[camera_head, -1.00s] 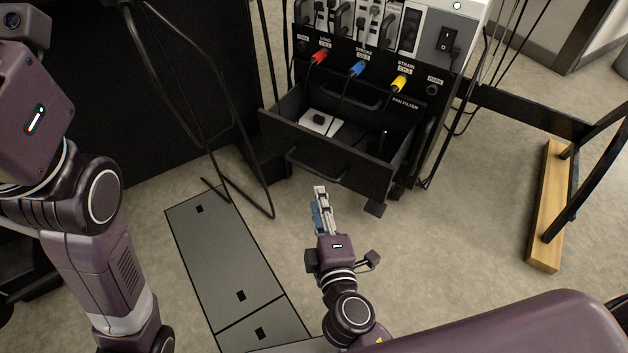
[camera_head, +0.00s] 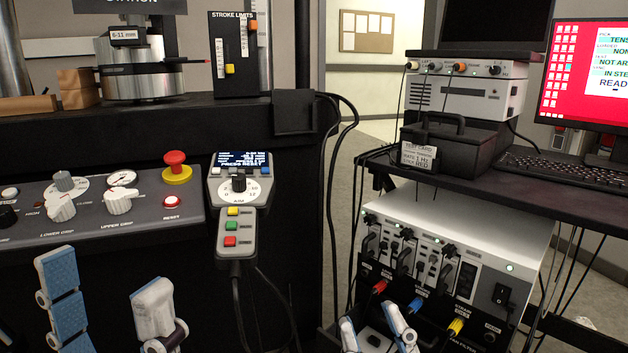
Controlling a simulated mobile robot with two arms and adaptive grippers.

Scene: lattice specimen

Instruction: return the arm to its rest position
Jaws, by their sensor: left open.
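My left gripper (camera_head: 104,272) is at the bottom left of the head view, in front of the machine's control panel (camera_head: 190,213). Its two blue-and-white fingers stand wide apart with nothing between them. My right gripper (camera_head: 369,318) is at the bottom centre, in front of the cabinet with coloured plugs. Its two fingertips show apart, and a small dark object shows between or behind them. I cannot tell whether they touch it. Both arms behind the grippers are out of view below.
The panel carries a red emergency button (camera_head: 175,166), knobs and a handset (camera_head: 238,200) with a hanging cable. The cabinet (camera_head: 455,255) stands at the lower right, below a dark desk (camera_head: 520,200) with a keyboard (camera_head: 568,170) and monitor. Loose cables hang between machine and cabinet.

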